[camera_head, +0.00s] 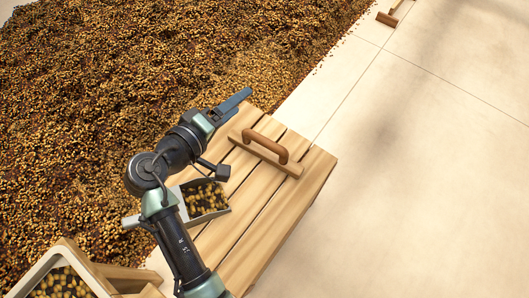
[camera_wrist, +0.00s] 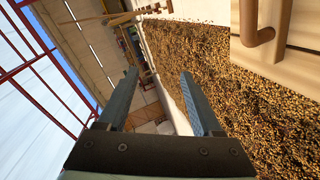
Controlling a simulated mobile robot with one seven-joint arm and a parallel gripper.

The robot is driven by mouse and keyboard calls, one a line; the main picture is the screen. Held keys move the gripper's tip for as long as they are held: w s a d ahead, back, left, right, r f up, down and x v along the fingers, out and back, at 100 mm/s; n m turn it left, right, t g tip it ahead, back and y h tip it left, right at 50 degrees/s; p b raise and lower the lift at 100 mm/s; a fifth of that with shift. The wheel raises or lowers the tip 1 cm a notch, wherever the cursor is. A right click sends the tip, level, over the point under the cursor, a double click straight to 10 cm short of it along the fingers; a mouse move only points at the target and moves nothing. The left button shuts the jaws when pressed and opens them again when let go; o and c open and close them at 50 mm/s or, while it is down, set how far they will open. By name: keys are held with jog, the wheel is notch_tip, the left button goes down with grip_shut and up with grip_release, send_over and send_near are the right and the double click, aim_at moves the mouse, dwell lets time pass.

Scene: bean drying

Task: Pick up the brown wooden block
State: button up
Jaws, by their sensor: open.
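The brown wooden block (camera_head: 291,169) lies flat on the slatted wooden table, with a darker arched handle (camera_head: 265,146) on top. The handle (camera_wrist: 281,22) also shows at the upper right of the wrist view, cut off by the picture edge. My gripper (camera_head: 245,94) is above the table's far left end, to the upper left of the block and apart from it. In the wrist view my gripper (camera_wrist: 158,73) has its two fingers spread with nothing between them.
The wooden table (camera_head: 310,188) also carries a tray of beans (camera_head: 226,211), partly behind my arm. A bean box (camera_head: 95,273) stands at lower left. Beans (camera_head: 150,70) cover the floor at left. Pale floor (camera_head: 430,170) at right is clear, except a wooden tool (camera_head: 387,19) far off.

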aim_at(265, 145)
jog(key=s+f+n+h+b, duration=0.1)
jog(key=s+f+n+b, duration=0.15)
jog(key=f, duration=0.55)
jog(key=s+f+n+h+b, duration=0.1)
jog(key=s+f+h+b, duration=0.2)
jog(key=f, duration=0.4)
jog(key=shift+m+y, duration=0.25)
jog(key=shift+y, duration=0.35)
jog(key=b+x, duration=0.1)
jog(key=x, duration=0.1)
jog(key=b+x, duration=0.1)
jog(key=x, duration=0.2)
jog(key=b+x, duration=0.1)
jog(key=x, duration=0.2)
jog(key=shift+s+d+f+b, duration=0.25)
jog(key=shift+s+b, duration=0.1)
jog(key=shift+b, duration=0.05)
jog(key=b+x, duration=0.1)
jog(key=x, duration=0.1)
jog(key=f+b+x, duration=0.1)
jog(key=x, duration=0.1)
jog(key=shift+s+b, duration=0.15)
jog(key=shift+b, duration=0.25)
jog(key=shift+w+d+r, duration=0.1)
jog(key=shift+w+d, duration=0.3)
grip_shut()
